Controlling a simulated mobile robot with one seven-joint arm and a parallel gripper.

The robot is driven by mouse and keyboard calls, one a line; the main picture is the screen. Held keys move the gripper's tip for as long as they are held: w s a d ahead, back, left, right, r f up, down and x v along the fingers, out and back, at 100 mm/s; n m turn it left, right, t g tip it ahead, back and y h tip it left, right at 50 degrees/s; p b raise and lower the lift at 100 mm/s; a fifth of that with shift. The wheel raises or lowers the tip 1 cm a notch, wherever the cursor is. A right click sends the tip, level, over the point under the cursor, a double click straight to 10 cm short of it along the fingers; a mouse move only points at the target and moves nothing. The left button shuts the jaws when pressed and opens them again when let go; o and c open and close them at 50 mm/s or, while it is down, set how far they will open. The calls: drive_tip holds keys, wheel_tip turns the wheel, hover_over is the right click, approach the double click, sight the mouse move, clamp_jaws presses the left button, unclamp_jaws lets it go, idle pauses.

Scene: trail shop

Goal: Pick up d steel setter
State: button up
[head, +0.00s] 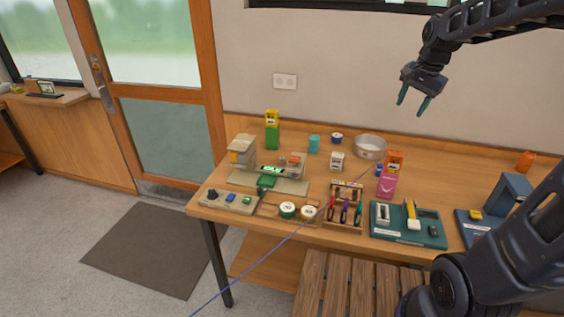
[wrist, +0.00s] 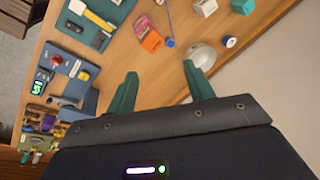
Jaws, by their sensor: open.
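My gripper (head: 413,98) is open and empty, raised high above the back right of the workbench. Its green fingers are spread apart in the wrist view (wrist: 162,80), with nothing between them. I cannot tell for sure which object is the d steel setter. A teal tray (head: 399,236) near the bench's front edge carries a pale steel-looking piece (head: 382,212), a yellow-and-white hammer-like tool (head: 412,214) and a small dark piece (head: 433,231). The same tray (wrist: 98,39) is at the upper left of the wrist view, well away from the fingers.
A wooden rack (head: 343,222) with several coloured-handle tools stands left of the tray. A metal bowl (head: 370,143), an orange-and-pink box stack (head: 388,186) and a blue stand (head: 508,196) are nearby. A slatted wooden stool (head: 345,285) is in front.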

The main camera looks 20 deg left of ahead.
drive_tip(key=w+a+f+m+g, duration=0.1)
drive_tip(key=w+a+f+m, duration=0.2)
drive_tip(key=w+a, duration=0.55)
drive_tip(key=m+g+h, duration=0.1)
drive_tip(key=m+g, duration=0.1)
drive_tip(key=m, duration=0.7)
hover_over(282, 158)
wheel_tip(282, 158, down, 24)
drive_tip(key=f, duration=0.4)
drive_tip(key=shift+s+d+f, duration=0.2)
drive_tip(key=shift+d, duration=0.05)
drive_tip(key=shift+w+a+f, duration=0.15)
drive_tip(key=shift+w+f, duration=0.05)
drive_tip(key=shift+f, duration=1.15)
drive_tip(key=shift+w+a+f, duration=0.15)
drive_tip(key=shift+f, duration=1.15)
drive_tip(key=c, duration=1.1)
